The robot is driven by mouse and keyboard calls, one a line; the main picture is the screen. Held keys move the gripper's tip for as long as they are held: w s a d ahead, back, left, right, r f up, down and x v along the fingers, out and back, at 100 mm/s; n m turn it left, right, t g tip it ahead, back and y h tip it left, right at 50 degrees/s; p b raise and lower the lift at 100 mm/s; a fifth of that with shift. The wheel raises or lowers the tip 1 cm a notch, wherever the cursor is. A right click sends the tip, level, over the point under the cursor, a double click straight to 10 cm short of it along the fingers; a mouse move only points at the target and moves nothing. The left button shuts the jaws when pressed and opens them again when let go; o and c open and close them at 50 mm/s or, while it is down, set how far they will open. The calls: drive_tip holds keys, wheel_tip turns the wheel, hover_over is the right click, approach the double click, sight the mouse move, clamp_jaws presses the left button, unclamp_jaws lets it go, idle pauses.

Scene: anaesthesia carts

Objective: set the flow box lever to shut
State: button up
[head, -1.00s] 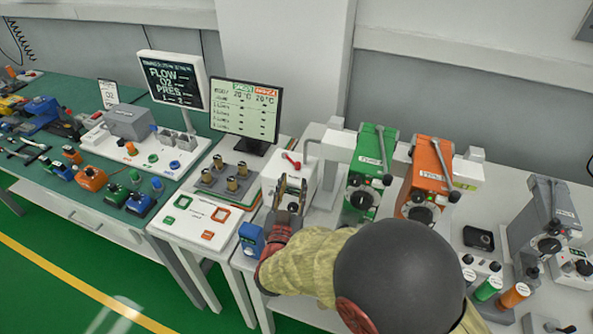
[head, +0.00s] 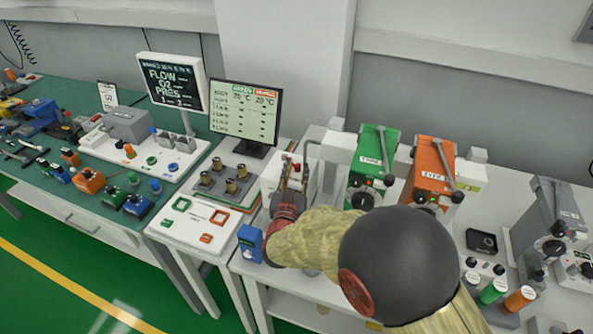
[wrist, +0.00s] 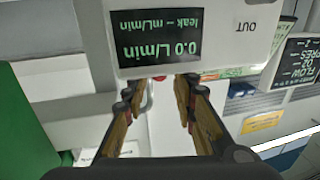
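The flow box (head: 272,176) is a white box in the middle of the head view, mostly hidden behind my gripper (head: 293,165). In the wrist view the flow box (wrist: 225,25) fills the top, with a dark display reading 0.0 L/min and an OUT label, upside down. A small red bit of the lever (wrist: 159,78) shows just below the display, between the fingertips. My gripper (wrist: 157,82) is open, with its fingers apart on either side of the lever. I cannot tell whether they touch it, and the lever's angle is hidden.
A green vaporizer (head: 369,165) and an orange one (head: 430,175) stand close on the right. A blue box (head: 250,243) sits at the cart's front edge. A monitor (head: 246,112) stands behind left, beside a tray of brass-coloured cylinders (head: 222,184).

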drive_tip(key=c, duration=0.6)
clamp_jaws()
